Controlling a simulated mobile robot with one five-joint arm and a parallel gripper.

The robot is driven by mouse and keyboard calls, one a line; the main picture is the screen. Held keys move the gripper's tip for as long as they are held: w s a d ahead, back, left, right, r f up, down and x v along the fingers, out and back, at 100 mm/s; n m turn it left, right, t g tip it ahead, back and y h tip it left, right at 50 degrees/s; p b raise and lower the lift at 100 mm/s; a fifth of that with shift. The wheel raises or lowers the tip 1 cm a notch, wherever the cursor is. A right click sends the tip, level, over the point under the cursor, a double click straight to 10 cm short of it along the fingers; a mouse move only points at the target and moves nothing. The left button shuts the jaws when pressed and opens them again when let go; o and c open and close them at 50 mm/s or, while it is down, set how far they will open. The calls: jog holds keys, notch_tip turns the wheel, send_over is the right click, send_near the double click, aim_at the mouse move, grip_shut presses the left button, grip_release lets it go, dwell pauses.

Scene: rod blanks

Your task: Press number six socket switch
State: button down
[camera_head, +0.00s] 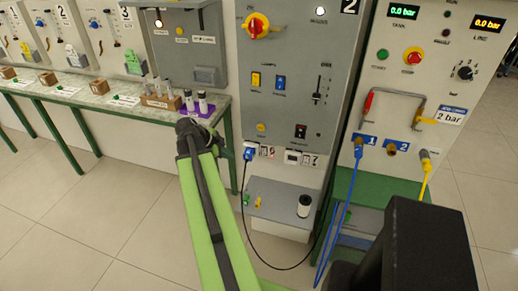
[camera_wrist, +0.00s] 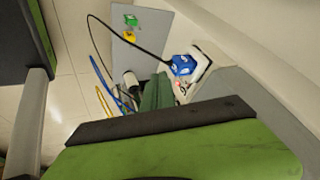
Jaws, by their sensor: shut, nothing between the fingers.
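A white socket with a blue plug (camera_head: 249,154) in it is at the bottom of the grey panel marked 2. A small label and a reddish mark (camera_head: 266,150) are just right of the plug; the number is too small to read surely. In the wrist view the blue plug (camera_wrist: 183,65) and its white socket (camera_wrist: 205,62) are right of the middle, with a black cable. My gripper (camera_head: 196,130), at the dark end of my green arm, is shut and empty, left of the socket and apart from it in the picture. The fingertips do not show clearly.
A second white socket marked 7 (camera_head: 293,157) is to the right. A grey box (camera_head: 280,205) stands on the floor below. The plug's black cable (camera_head: 250,215) hangs in a loop. A bench (camera_head: 135,110) with several blocks is at the left. Open floor (camera_head: 100,220) lies at lower left.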

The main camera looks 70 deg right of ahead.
aim_at(264, 152)
jog(key=s+d+r+m+g, duration=0.1)
jog(key=s+d+m, duration=0.2)
jog(key=s+d, duration=0.1)
jog(key=shift+s+r, duration=0.15)
jog(key=shift+s, duration=0.55)
jog(key=s+d+f+b, duration=0.1)
jog(key=d+f+b, duration=0.1)
jog(key=s+d+f+b, duration=0.1)
jog(key=d+f+b, duration=0.1)
jog(key=d+f, duration=0.1)
jog(key=s+d+f+b, duration=0.1)
jog(key=d+f+b, duration=0.1)
jog(key=d+b, duration=0.1)
jog(key=shift+s+d+f, duration=0.1)
jog(key=shift+s+f, duration=0.05)
jog(key=shift+d, duration=0.4)
